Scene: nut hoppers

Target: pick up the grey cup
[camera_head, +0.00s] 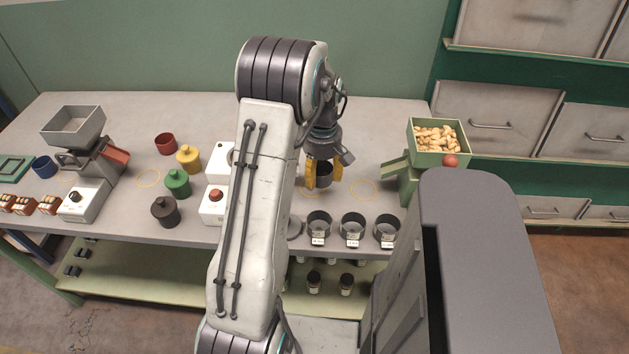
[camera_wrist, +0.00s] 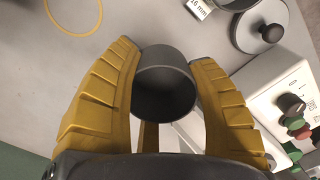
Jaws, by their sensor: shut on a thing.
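The grey cup (camera_wrist: 165,88) is dark grey and sits between the two yellow fingers of my gripper (camera_wrist: 165,100) in the wrist view. Its open mouth faces the wrist camera. In the head view the cup (camera_head: 323,174) shows between the yellow fingertips of my gripper (camera_head: 323,180), over the right half of the table. The fingers are shut on its sides. I cannot tell for certain whether its base touches the table.
Several labelled metal pots (camera_head: 352,229) stand along the front edge. A green hopper of nuts (camera_head: 420,156) stands right. Left are a white button box (camera_head: 214,206), a green canister (camera_head: 177,183), a red cup (camera_head: 166,143) and a grey hopper (camera_head: 74,124). Yellow rings (camera_head: 364,187) mark the table.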

